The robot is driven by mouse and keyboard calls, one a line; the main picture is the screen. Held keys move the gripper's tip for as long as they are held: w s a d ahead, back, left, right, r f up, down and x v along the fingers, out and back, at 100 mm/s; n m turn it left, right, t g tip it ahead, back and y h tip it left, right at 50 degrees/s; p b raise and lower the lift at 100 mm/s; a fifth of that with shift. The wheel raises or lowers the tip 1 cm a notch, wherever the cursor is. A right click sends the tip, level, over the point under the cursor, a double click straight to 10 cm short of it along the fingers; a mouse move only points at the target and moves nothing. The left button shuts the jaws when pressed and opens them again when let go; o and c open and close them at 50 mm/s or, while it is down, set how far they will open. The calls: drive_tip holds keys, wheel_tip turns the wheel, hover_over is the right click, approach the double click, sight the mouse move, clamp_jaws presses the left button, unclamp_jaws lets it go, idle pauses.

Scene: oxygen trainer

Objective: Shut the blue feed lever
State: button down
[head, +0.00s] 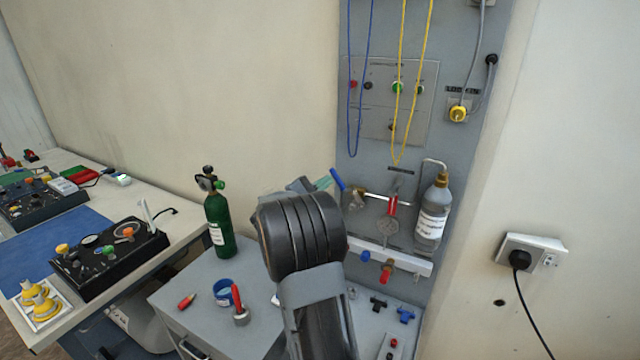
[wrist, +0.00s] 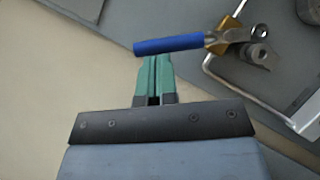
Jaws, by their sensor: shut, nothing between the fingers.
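The blue feed lever (head: 339,180) is on the grey wall panel in the head view, just left of a brass fitting, its handle tilted. In the wrist view the blue handle (wrist: 168,45) lies nearly level across the picture, joined at its right to a metal arm and a brass valve body (wrist: 230,30). My gripper (wrist: 154,60) is shut and empty, its green fingertips just below the handle in that view. I cannot tell whether they touch it. In the head view my arm hides most of the gripper, with part of its green fingers (head: 324,182) showing beside the lever.
A green cylinder (head: 218,222) stands on the grey cabinet at left. Blue and yellow cords (head: 402,80) hang above.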

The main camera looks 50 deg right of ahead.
idle(0.4)
drive_tip(key=shift+s+r+m+y+b, duration=0.2)
drive_tip(key=shift+m+y+b, duration=0.1)
drive_tip(key=shift+m+b, duration=0.2)
drive_tip(key=shift+r+m+g, duration=0.1)
drive_tip(key=shift+m+g, duration=0.2)
drive_tip(key=shift+s+d+r+m+y+b, duration=0.2)
drive_tip(key=shift+s+r+m+y+b, duration=0.35)
drive_tip(key=shift+m+b, duration=0.55)
drive_tip(key=shift+s+d+r+m+y+b, duration=0.15)
drive_tip(key=shift+s+r+m+y+b, duration=0.2)
drive_tip(key=shift+s+m+y+b, duration=0.55)
drive_tip(key=shift+s+d+r+m+y+b, duration=0.2)
drive_tip(key=shift+s+r+m+y+b, duration=0.25)
drive_tip(key=shift+m+b, duration=0.85)
drive_tip(key=shift+w, duration=0.1)
